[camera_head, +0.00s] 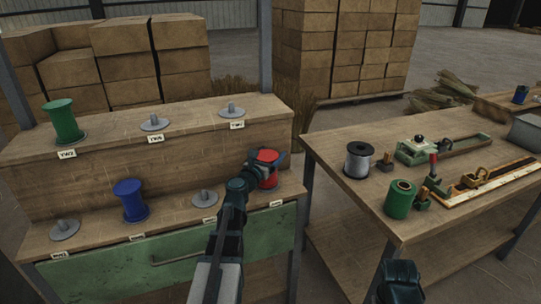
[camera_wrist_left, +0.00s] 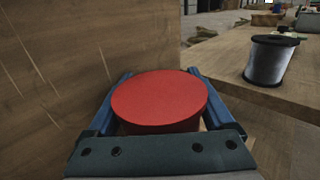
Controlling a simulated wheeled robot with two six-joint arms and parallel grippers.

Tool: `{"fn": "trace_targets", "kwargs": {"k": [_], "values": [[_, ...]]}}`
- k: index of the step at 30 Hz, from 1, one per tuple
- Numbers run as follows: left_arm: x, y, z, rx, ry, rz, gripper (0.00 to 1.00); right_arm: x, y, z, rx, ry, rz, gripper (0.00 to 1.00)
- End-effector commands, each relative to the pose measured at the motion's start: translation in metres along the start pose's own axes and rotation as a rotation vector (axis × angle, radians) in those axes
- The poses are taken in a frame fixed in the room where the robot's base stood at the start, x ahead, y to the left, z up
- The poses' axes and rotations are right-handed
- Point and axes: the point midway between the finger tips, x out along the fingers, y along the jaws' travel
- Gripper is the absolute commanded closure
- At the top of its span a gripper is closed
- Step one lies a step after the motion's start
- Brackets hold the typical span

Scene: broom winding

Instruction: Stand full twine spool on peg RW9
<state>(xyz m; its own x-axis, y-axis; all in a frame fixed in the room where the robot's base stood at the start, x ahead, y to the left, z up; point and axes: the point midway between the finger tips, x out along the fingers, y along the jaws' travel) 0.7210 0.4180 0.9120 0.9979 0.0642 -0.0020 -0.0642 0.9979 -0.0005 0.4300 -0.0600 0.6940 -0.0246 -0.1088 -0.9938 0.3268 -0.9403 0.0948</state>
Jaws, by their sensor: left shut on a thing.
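My left gripper (camera_head: 264,164) reaches over the lower shelf of the wooden rack and is shut on a red spool (camera_head: 268,180) at its right end. In the left wrist view the spool's round red top (camera_wrist_left: 160,97) sits upright between the blue fingers. The spool's lower part and any peg under it are hidden, so I cannot tell whether it is seated. A label (camera_head: 277,204) on the shelf edge below it is too small to read surely. My right gripper's fingers do not show.
A green spool (camera_head: 64,122) stands on the upper shelf and a blue spool (camera_head: 131,201) on the lower. Bare pegs (camera_head: 204,198) stand between. The workbench at right carries a grey-white spool (camera_head: 358,160), a green spool (camera_head: 400,199) and tools. A gap separates rack and bench.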

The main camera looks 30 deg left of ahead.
Motion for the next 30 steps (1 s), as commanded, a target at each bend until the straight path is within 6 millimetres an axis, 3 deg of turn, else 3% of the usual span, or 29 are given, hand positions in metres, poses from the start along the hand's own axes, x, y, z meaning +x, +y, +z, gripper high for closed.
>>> {"fn": "trace_targets", "kwargs": {"k": [30], "values": [[-0.0002, -0.0001, -0.0059, 0.0, 0.0, 0.0, 0.87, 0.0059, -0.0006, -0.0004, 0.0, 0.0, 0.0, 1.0]]}}
